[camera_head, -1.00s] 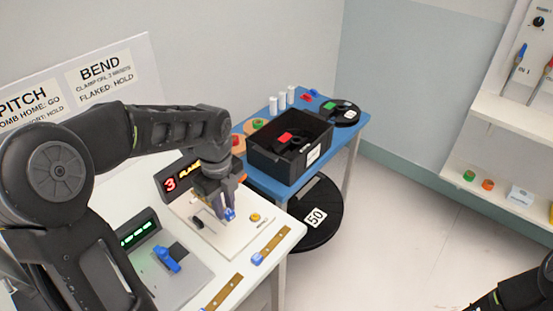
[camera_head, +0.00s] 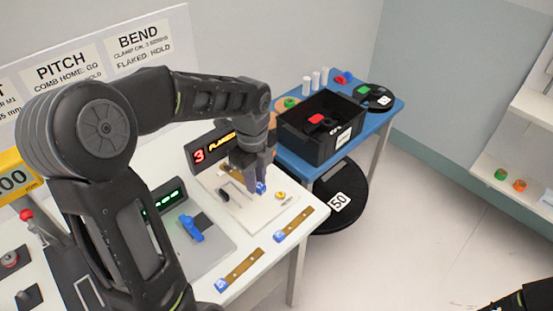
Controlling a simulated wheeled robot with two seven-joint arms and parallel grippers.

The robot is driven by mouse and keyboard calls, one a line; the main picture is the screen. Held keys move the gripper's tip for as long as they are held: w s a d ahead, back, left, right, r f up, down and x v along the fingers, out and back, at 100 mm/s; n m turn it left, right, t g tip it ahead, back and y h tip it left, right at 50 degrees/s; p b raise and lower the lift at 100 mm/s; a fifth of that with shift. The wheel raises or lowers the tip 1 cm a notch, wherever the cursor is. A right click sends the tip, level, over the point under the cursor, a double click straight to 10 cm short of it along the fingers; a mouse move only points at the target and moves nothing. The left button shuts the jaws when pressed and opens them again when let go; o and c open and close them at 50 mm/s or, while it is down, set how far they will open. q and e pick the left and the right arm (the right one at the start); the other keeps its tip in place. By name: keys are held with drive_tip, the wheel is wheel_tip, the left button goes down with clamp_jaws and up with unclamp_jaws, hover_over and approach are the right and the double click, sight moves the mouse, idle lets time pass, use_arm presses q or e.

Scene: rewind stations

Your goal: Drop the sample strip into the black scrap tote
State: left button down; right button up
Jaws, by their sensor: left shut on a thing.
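My left gripper (camera_head: 259,186) points down over the white base plate of the bend station. It is shut on a small blue piece (camera_head: 261,188), like the blue ends of the strips on the table; the fingers hide most of it, so I cannot tell whether a whole strip hangs there. Two tan strips with blue ends, a nearer one (camera_head: 243,267) and a farther one (camera_head: 297,222), lie at the table's front edge. The black scrap tote (camera_head: 309,148) stands open on the blue table, with red and black things inside.
White pegs (camera_head: 315,78) and a black reel (camera_head: 374,99) stand behind the tote on the blue table (camera_head: 392,112). A large black reel marked 50 (camera_head: 345,204) sits below. A lit display (camera_head: 207,152) is close beside my left forearm. Floor at right is clear.

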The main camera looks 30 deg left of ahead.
use_arm(q)
drive_tip(key=w+d+n, duration=0.4)
drive_tip(key=d+n, duration=0.2)
drive_tip(key=n, duration=0.4)
drive_tip(key=w+d+f+n, duration=0.1)
drive_tip(key=w+d+n, duration=0.4)
drive_tip(key=n, duration=0.4)
drive_tip(key=shift+w+d+n, duration=0.15)
drive_tip(key=shift+d+n, duration=0.25)
drive_tip(key=shift+d, duration=0.4)
drive_tip(key=shift+f, duration=0.1)
